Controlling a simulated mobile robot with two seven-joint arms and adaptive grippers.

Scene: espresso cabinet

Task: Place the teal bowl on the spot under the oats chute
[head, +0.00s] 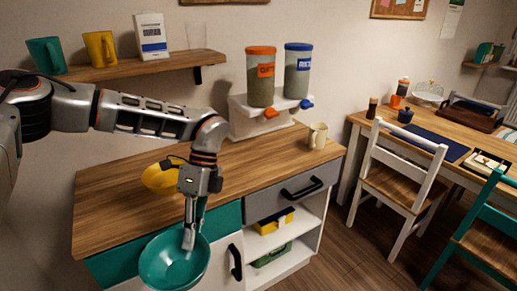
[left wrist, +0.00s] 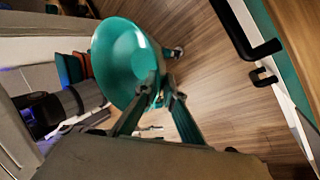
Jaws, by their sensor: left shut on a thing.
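The teal bowl (head: 165,265) hangs in front of the counter's front edge, below the worktop's height. My left gripper (head: 189,238) is shut on its rim, at the bowl's right side. In the left wrist view the bowl (left wrist: 118,62) is tilted, with its rim between the fingertips (left wrist: 160,92) and floor behind it. The oats dispenser (head: 261,80), with an orange lid and label, stands on a white base at the back of the counter. Its orange chute knob (head: 271,113) faces forward. The spot beneath it looks empty, but no marking is clear. My right gripper is not in view.
A blue-lidded rice dispenser (head: 297,75) stands beside the oats. A cream mug (head: 317,135) is at the counter's right end. A yellow rounded object (head: 160,179) sits behind my gripper. The wooden worktop (head: 250,172) is clear between. A black drawer handle (head: 301,190) juts out in front.

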